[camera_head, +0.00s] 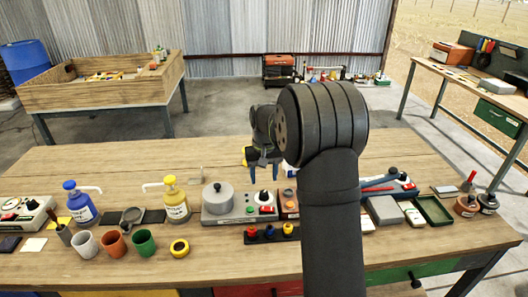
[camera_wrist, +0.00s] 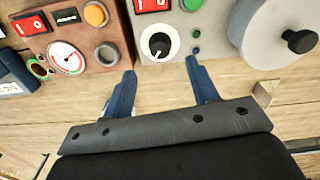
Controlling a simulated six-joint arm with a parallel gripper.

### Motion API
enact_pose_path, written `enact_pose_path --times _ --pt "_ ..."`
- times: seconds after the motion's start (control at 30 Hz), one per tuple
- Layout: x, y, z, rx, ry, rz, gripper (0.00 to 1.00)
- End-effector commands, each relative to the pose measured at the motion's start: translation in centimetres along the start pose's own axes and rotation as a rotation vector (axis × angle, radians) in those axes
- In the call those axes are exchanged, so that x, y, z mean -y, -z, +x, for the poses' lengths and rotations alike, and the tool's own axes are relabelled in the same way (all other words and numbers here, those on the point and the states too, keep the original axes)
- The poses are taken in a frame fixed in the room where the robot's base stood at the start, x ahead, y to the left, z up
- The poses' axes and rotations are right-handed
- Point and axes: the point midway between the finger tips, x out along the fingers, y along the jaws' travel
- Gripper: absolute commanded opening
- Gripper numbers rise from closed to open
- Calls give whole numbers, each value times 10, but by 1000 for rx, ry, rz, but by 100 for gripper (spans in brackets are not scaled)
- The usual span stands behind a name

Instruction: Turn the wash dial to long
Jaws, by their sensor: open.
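The wash dial (camera_wrist: 156,45) appears to be the black knob with a white pointer mark on a white disc. It sits on the grey panel of the unit (camera_head: 240,217) with a round drum (camera_head: 218,197). In the head view the dial (camera_head: 265,197) shows small, right of the drum. My gripper (camera_head: 264,180) is open and empty, just behind and above the dial. In the wrist view its two blue fingers (camera_wrist: 160,68) are spread, with the dial just beyond the tips and apart from them. No setting labels are readable.
A brown box (camera_wrist: 75,40) with a gauge and orange button stands beside the unit. A red switch (camera_wrist: 152,4) and small green buttons lie close to the dial. Bare wood lies behind the unit.

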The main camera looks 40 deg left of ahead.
Motion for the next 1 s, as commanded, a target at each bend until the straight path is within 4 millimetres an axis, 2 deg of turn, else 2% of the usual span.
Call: enact_pose_path --times 0.03,0.2,0.4,0.6,1.0 --pt "0 1 -15 -5 0 0 54" --pt "0 0 -56 -4 0 0 54" --pt "0 0 -91 -1 0 0 54" --pt "0 0 -105 0 0 0 54" --pt "0 0 -106 1 0 0 54"
